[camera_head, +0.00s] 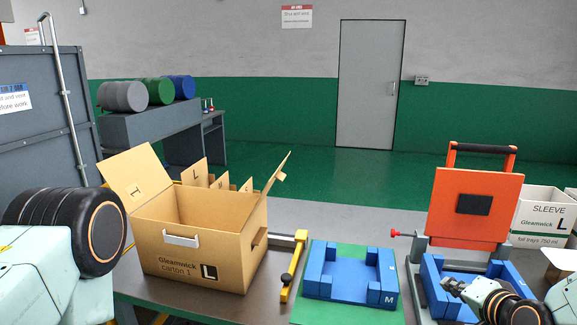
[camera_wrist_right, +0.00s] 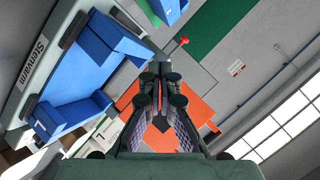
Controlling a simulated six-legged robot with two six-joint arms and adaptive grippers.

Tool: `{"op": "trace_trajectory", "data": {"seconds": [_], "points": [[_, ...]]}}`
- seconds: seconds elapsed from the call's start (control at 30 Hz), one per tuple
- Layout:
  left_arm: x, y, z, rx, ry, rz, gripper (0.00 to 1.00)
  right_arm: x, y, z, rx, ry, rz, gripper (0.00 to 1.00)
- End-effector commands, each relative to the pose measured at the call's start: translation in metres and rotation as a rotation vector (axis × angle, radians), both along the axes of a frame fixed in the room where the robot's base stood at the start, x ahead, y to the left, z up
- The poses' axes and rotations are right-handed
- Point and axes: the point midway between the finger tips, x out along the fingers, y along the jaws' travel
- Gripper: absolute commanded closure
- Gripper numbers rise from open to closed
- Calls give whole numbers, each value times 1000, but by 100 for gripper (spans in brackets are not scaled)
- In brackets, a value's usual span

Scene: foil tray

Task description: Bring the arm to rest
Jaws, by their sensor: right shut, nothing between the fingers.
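My right gripper (camera_head: 452,286) is at the lower right of the head view, in front of the blue nest (camera_head: 432,270) at the orange press. In the right wrist view its two fingers (camera_wrist_right: 160,72) meet at the tips, shut, with nothing between them. The orange press plate (camera_head: 458,215) stands raised behind it and also shows behind the fingers in the wrist view. My left arm shows only as a link at the left edge; its gripper is out of view.
An open carton (camera_head: 190,262) stands left on the table. A yellow stop (camera_head: 294,266) and a blue nest marked M (camera_head: 345,294) on a green mat lie right of it. A white SLEEVE box (camera_head: 545,222) stands far right. A red knob (camera_head: 396,233) sticks out left of the press.

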Motion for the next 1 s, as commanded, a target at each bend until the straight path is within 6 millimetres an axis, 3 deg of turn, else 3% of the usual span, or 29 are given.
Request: {"op": "trace_trajectory", "data": {"seconds": [0.17, 0.37, 0.57, 0.7, 0.8, 0.9, 1.0], "points": [[0, 0, -9, 0, 0, 0, 38, -30, 27, -40, -119, 123, 91, 100], [0, 0, -30, 0, 0, 0, 38, -86, 59, -111, -247, 307, 226, 100], [0, 0, -60, 0, 0, 0, 38, -177, 90, -200, -383, 553, 417, 100], [0, 0, -84, 0, 0, 0, 38, -251, 104, -254, -458, 727, 553, 100], [0, 0, -101, 0, 0, 0, 38, -304, 110, -287, -493, 845, 635, 100], [0, 0, -116, 0, 0, 0, 38, -344, 115, -312, -516, 928, 705, 100], [0, 0, -124, 0, 0, 0, 38, -364, 117, -327, -528, 967, 751, 100]]}}
